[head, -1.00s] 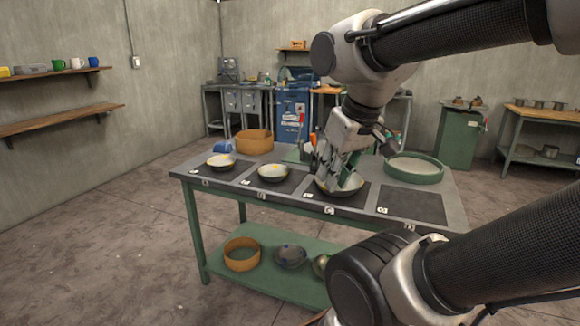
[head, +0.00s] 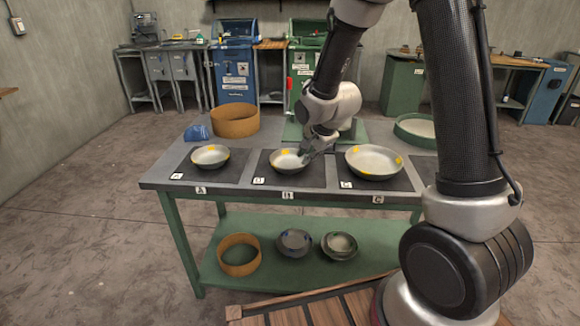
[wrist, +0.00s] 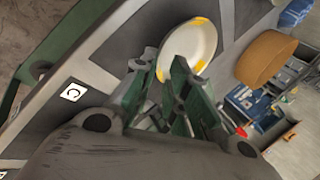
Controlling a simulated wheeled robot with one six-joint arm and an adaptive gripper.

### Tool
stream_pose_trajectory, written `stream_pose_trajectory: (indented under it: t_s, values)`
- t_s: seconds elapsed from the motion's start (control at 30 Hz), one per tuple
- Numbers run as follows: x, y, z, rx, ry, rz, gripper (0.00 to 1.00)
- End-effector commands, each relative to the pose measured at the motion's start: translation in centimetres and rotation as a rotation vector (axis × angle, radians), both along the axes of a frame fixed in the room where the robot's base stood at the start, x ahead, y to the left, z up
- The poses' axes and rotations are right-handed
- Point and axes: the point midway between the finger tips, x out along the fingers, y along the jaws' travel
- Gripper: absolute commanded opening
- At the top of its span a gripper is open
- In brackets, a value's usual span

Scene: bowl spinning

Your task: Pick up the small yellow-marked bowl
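Three yellow-marked bowls stand on the table, each on a dark lettered mat. The bowl on mat A (head: 210,158) and the bowl on mat B (head: 284,164) look similar and small. The bowl on mat C (head: 374,165) is clearly larger. My gripper (head: 308,155) is low at the right rim of the mat B bowl and covers part of that rim. In the wrist view my gripper's fingertips (wrist: 165,62) stand apart, with the rim of a yellow-marked bowl (wrist: 195,48) close to and partly between them. Contact with the rim cannot be told.
A tan round container (head: 235,122) and a blue item (head: 197,133) stand behind the mat A bowl. A green-rimmed round pan (head: 414,130) is at the back right. A tan ring (head: 239,255) and bowls (head: 294,242) sit on the lower shelf.

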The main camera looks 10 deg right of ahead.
Motion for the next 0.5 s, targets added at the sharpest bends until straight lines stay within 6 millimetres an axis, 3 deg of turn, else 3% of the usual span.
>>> stream_pose_trajectory:
  t_s: [0.03,0.2,0.5]
  values:
    - [0.4,0.5,-1.1,0.021,0.005,-0.023,0.15]
    - [1.4,1.3,-3.1,0.058,0.006,-0.065,0.15]
    - [3.7,1.3,-6.4,0.058,0.005,-0.066,0.15]
